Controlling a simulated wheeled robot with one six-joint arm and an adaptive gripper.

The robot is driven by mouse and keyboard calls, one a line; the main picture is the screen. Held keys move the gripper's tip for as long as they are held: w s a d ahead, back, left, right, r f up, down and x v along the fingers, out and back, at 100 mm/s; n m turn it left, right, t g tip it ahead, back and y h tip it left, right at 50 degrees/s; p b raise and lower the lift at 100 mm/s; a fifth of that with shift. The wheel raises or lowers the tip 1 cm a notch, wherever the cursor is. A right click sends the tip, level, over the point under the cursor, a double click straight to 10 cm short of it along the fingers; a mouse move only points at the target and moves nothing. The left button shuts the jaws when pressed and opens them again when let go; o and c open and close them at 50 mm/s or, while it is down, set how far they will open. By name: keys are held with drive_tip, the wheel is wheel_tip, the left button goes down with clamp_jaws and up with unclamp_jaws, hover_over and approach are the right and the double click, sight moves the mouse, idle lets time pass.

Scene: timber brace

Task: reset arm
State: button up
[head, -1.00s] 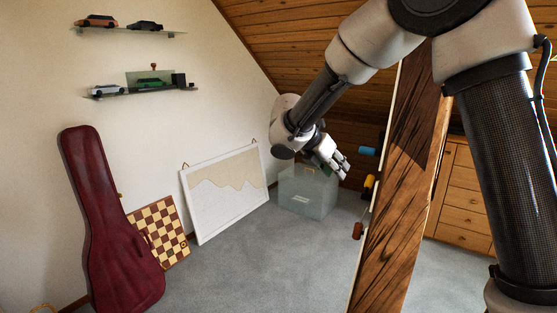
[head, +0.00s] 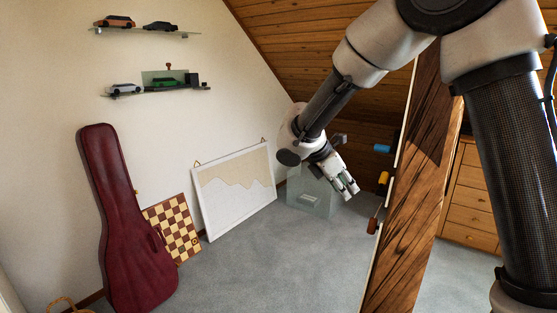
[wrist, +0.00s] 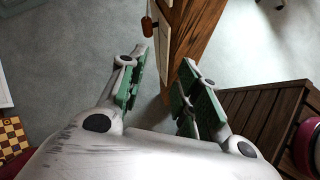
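My gripper (head: 347,189) hangs from my bent arm in the middle of the head view, pointing down and to the right. It is in front of the clear storage box and left of the timber brace (head: 407,225). In the wrist view my gripper (wrist: 166,80) shows its two green-padded fingers apart with nothing between them. The brace (wrist: 196,35) stands beyond the fingertips in that view, with a visible gap from them.
The clear box (head: 307,200), a white framed board (head: 235,192), a chessboard (head: 175,228) and a dark red instrument case (head: 128,225) stand along the wall. Coloured handles (head: 383,180) stick out of the brace's left side. A dark slatted wooden piece (wrist: 265,115) is at right in the wrist view.

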drive_tip(key=s+d+r+m+y, duration=0.2)
drive_tip(key=s+d+m, duration=0.4)
drive_tip(key=s, duration=0.3)
drive_tip(key=s+d+r+m+y, duration=0.2)
drive_tip(key=s+d+r+m, duration=0.1)
drive_tip(key=s+d+m, duration=0.3)
drive_tip(key=s+d+r+m+t+y, duration=0.1)
drive_tip(key=s+d+m, duration=0.5)
drive_tip(key=s, duration=0.8)
wheel_tip(320, 180, up, 3)
drive_tip(key=m+y, duration=0.1)
drive_tip(key=m, duration=0.2)
drive_tip(key=shift+s+f+y, duration=0.15)
drive_tip(key=shift+y, duration=0.25)
drive_tip(key=shift+d, duration=0.15)
